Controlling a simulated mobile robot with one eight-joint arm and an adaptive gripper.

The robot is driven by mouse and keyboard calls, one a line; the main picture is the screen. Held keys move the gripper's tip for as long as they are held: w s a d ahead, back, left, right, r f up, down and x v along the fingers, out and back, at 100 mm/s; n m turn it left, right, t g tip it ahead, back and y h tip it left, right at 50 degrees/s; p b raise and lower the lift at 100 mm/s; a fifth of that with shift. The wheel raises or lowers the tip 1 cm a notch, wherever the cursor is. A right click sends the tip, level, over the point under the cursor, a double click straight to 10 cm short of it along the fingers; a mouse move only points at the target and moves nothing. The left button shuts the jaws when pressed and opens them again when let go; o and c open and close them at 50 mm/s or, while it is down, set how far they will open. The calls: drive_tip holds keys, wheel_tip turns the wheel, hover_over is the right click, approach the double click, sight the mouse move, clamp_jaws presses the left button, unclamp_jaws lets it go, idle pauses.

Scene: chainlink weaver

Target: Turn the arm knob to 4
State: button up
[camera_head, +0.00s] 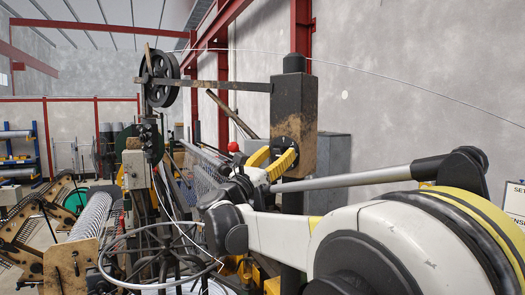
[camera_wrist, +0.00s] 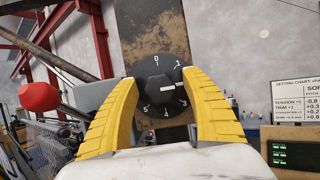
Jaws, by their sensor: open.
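The arm knob (camera_wrist: 154,88) is a dark knob on a round black dial plate with white numbers. The numbers 0, 1, 3, 4 and 5 can be made out, with 4 at the bottom. The dial is fixed to a worn tan-and-black post (camera_head: 303,135). My gripper (camera_wrist: 159,76) is open, its yellow fingers on either side of the knob in the wrist view. I cannot tell whether they touch it. In the head view my gripper (camera_head: 282,160) is at the post and largely covers the knob.
A red ball-topped lever (camera_wrist: 39,97) stands left of the post. A setting chart (camera_wrist: 297,100) is on the right. A horizontal bar (camera_head: 215,84) with a black wheel (camera_head: 163,78) extends left from the post's top. A thin wire arcs overhead; wire mesh lies behind.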

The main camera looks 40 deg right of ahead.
drive_tip(key=shift+d, duration=0.15)
drive_tip(key=c, duration=1.1)
drive_tip(key=shift+m, duration=0.3)
drive_tip(key=shift+c, duration=0.2)
drive_tip(key=m+g+b, duration=0.1)
drive_tip(key=m+g, duration=0.2)
drive_tip(key=m, duration=0.3)
drive_tip(key=m+g, duration=0.1)
drive_tip(key=m, duration=0.2)
drive_tip(key=m+g, duration=0.2)
drive_tip(key=m, duration=0.1)
drive_tip(key=shift+r+y, duration=0.1)
drive_tip(key=shift+y, duration=0.2)
drive_tip(key=m+y, duration=0.1)
drive_tip(key=m, duration=0.2)
drive_tip(key=m+g+y, duration=0.1)
drive_tip(key=m, duration=0.2)
drive_tip(key=shift+s+g+p, duration=0.1)
drive_tip(key=shift+g+p, duration=0.2)
drive_tip(key=shift+p, duration=0.1)
drive_tip(key=shift+m+y+p, duration=0.4)
drive_tip(key=shift+m+y, duration=0.2)
drive_tip(key=shift+m, duration=1.2)
drive_tip(key=shift+f, duration=0.2)
